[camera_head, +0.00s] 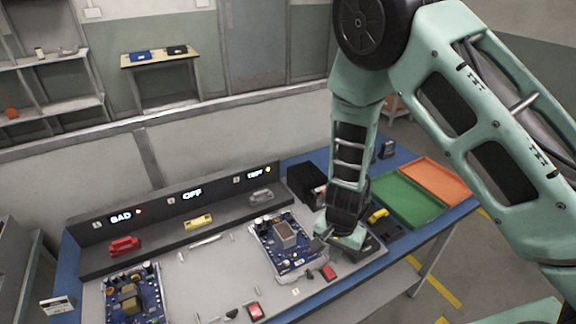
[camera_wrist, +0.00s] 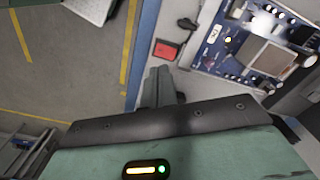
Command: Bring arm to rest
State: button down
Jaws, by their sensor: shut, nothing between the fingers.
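My arm reaches down from the upper right in the head view. My gripper (camera_head: 320,243) is low over the workbench, beside the right circuit board (camera_head: 280,262). In the wrist view my gripper (camera_wrist: 160,80) has its fingers together with nothing seen between them. A red block (camera_wrist: 167,50) and the circuit board (camera_wrist: 262,48) lie past the fingertips in that view. Whether the fingertips touch the bench surface, I cannot tell.
A second circuit board (camera_head: 133,295) lies at the left of the bench (camera_head: 215,262). A console (camera_head: 180,205) with lit labels runs along the back. A green tray (camera_head: 408,200) and an orange tray (camera_head: 437,180) lie at the right. A yellow handset-like object (camera_head: 378,215) is close to my wrist.

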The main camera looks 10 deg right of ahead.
jog(key=s+a+r+n+g+y+b, duration=0.1)
jog(key=s+a+r+n, duration=0.35)
jog(key=r, duration=0.25)
jog(key=s+a+r+n+y+b, duration=0.1)
jog(key=s+a+r+n+y, duration=0.15)
jog(key=s+a+r, duration=0.35)
jog(key=s+d+r+n+t+h, duration=0.1)
jog(key=s+d+r+n+h, duration=0.2)
jog(key=s+r+n, duration=0.6)
jog(key=shift+s+d+r+b, duration=0.3)
jog(key=shift+d+r+b, duration=0.15)
jog(key=shift+d+r, duration=0.3)
